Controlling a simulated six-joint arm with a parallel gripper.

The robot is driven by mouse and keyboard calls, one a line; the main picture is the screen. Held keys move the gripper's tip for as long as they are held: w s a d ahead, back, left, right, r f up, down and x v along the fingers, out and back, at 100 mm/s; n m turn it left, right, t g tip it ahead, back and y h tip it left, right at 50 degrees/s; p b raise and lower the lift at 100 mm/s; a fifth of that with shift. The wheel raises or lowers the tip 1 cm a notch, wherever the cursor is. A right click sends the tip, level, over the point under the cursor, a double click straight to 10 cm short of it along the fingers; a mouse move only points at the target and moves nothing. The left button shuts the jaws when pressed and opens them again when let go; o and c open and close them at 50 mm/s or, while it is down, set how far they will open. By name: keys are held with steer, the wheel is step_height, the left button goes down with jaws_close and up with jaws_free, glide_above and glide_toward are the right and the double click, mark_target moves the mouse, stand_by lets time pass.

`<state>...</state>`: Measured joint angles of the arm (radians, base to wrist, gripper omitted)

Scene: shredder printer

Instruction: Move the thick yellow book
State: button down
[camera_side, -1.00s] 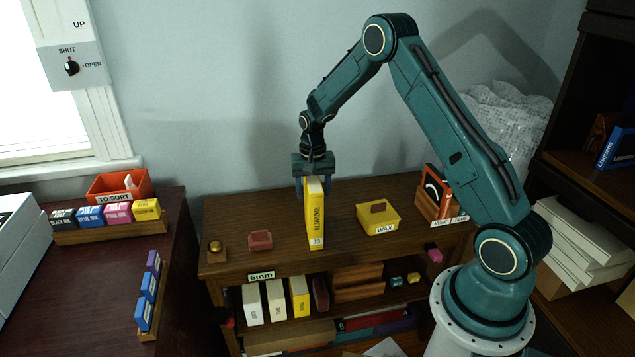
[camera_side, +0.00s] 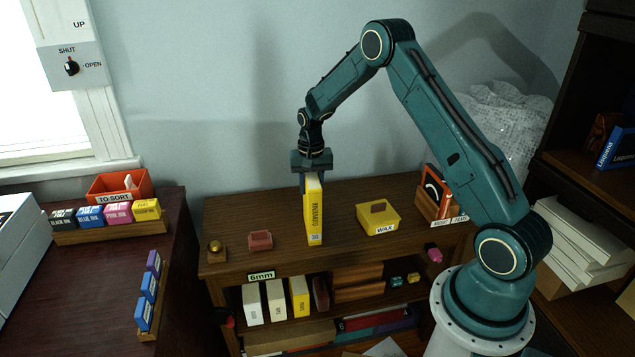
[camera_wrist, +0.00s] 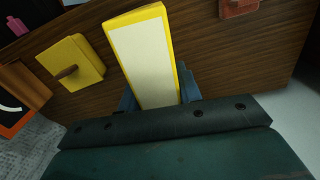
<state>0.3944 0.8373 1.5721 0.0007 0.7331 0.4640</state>
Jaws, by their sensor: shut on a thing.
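The thick yellow book (camera_side: 314,212) stands upright on the wooden shelf top, its spine facing the side camera, with a small white label near the bottom. My gripper (camera_side: 312,180) is above it, pointing down, shut on the book's upper part. In the wrist view the book (camera_wrist: 146,55) shows its pale page block with yellow cover edges, held between the blue fingers of my gripper (camera_wrist: 160,98). I cannot tell whether the book's base touches the shelf top.
A yellow WAX box (camera_side: 378,218) stands to the right, and a small reddish block (camera_side: 260,240) to the left. A brass bell-like object (camera_side: 216,250) sits near the left end. Several books (camera_side: 276,300) stand on the shelf below, under a 6mm label (camera_side: 261,275).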

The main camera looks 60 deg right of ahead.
steer(key=w+d, duration=1)
steer(key=shift+w+d, duration=0.3)
steer(key=shift+w, duration=0.05)
stand_by(0.9)
stand_by(0.4)
steer(key=c, duration=0.9)
jaws_free()
steer(key=shift+r, duration=0.2)
steer(key=shift+r, duration=6.7)
steer(key=shift+r, duration=0.1)
